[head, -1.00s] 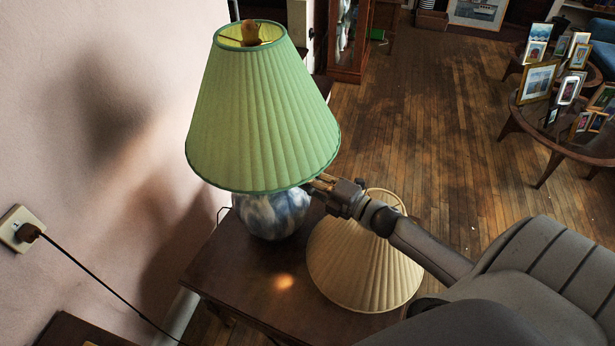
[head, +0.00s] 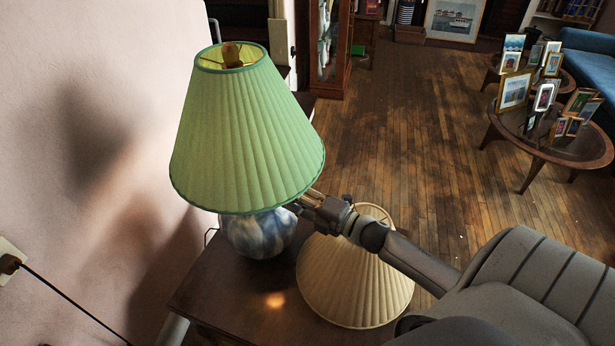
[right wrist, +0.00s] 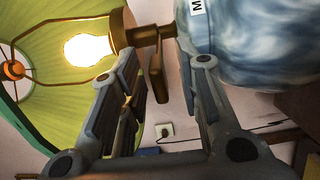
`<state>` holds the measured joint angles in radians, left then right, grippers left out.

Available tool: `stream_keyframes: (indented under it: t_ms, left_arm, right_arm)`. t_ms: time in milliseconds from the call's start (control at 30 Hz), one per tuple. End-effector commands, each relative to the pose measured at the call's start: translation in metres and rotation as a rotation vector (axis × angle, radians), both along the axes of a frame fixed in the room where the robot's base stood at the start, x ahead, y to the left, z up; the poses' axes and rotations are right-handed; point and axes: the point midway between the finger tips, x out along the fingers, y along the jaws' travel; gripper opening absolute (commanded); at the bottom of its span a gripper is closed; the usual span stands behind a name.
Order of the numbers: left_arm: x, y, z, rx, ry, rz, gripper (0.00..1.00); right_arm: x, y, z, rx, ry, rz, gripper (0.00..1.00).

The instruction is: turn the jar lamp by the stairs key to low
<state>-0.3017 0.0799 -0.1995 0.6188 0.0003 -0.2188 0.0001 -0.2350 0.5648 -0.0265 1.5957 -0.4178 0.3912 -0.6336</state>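The jar lamp has a green pleated shade (head: 245,140) and a blue-and-white jar base (head: 258,235), standing on a dark wooden table (head: 225,290). In the right wrist view its bulb (right wrist: 88,48) is lit, beside a brass socket (right wrist: 122,32). A flat brass key (right wrist: 157,75) hangs from the stem by the socket. The jar (right wrist: 265,45) fills the upper right, with a partly seen white label. My right gripper (head: 306,203) reaches under the shade's right edge. In the wrist view its fingers (right wrist: 160,85) are apart, one on each side of the key, with visible gaps. My left gripper is out of view.
A cream pleated shade (head: 350,275) sits close under my right arm. A wall outlet (head: 10,258) with a plugged cord is at left. A round table (head: 545,150) with picture frames stands at right. The wooden floor (head: 420,120) between is open.

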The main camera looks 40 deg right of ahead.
Motion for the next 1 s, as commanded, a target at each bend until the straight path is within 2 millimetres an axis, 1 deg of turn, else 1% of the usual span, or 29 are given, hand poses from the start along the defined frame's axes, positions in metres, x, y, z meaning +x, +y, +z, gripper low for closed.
stream_keyframes:
  t_ms: [167, 400, 600, 700, 800, 1000]
  left_arm:
    - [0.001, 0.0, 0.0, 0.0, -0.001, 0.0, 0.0]
    - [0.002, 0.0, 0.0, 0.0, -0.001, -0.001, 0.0]
    - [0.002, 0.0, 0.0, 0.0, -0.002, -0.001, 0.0]
    - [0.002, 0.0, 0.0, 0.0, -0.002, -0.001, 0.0]
    - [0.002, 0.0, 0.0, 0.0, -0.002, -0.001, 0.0]
    - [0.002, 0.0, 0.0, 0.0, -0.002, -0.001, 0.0]
  right_arm:
    - [-0.022, -0.008, -0.001, -0.001, 0.004, 0.0, 0.31]
    - [-0.066, -0.025, -0.001, 0.001, 0.004, -0.001, 0.31]
    - [-0.095, -0.036, -0.001, 0.0, 0.002, -0.002, 0.31]
    - [-0.104, -0.039, -0.001, -0.001, 0.002, -0.001, 0.31]
    - [-0.108, -0.041, 0.0, -0.001, 0.001, -0.001, 0.31]
    - [-0.109, -0.041, 0.0, -0.001, 0.0, 0.0, 0.31]
